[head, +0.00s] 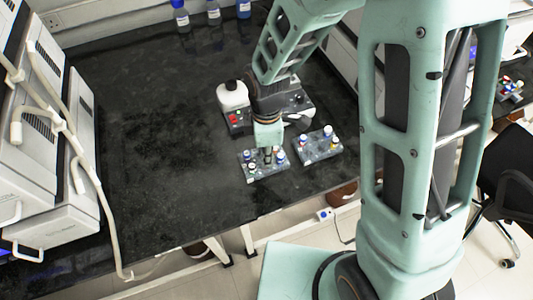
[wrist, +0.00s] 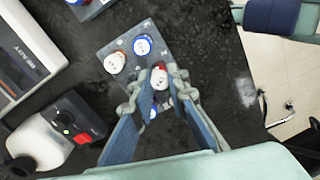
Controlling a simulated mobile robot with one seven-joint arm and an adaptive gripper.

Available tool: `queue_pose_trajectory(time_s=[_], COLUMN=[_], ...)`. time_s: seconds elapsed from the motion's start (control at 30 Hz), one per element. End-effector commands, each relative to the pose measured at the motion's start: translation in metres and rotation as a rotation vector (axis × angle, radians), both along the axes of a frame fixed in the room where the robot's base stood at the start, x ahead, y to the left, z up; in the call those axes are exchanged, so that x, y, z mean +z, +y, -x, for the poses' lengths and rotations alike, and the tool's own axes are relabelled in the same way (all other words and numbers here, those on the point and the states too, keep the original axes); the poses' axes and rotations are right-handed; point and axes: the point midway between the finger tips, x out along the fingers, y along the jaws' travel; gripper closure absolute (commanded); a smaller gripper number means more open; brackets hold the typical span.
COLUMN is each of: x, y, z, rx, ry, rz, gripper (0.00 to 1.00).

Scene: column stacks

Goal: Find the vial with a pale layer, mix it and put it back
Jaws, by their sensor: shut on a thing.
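My gripper (head: 268,150) points down over the nearer vial rack (head: 262,177), a grey block with several capped vials. In the wrist view, its fingers (wrist: 159,88) are closed around a vial with a red and white cap (wrist: 160,77). I cannot tell whether this vial is still seated or slightly raised, and its liquid is hidden. On the same rack (wrist: 115,44) stand an orange-red-ringed vial (wrist: 115,62) and a blue-ringed vial (wrist: 143,45); other caps are partly hidden behind the fingers. No pale layer can be made out.
A second rack (head: 322,154) with several vials stands just right. Behind my gripper are a dark device with red and green lights (head: 234,119) and a white rounded part or bottle (head: 232,95). Bottles (head: 213,10) stand at the back. The bench's left middle is clear.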

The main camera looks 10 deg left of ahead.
Motion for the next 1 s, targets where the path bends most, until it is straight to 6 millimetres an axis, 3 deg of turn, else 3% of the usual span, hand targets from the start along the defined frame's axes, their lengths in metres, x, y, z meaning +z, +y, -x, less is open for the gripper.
queue_pose_trajectory(time_s=[0.8, 0.83, 1.0], x=[-0.012, -0.012, -0.012], y=[0.000, 0.000, 0.000], z=[0.000, 0.000, 0.000], rx=[0.000, 0.000, 0.000], ry=[0.000, 0.000, 0.000], rz=[0.000, 0.000, 0.000], gripper=[1.00, 0.83, 0.65])
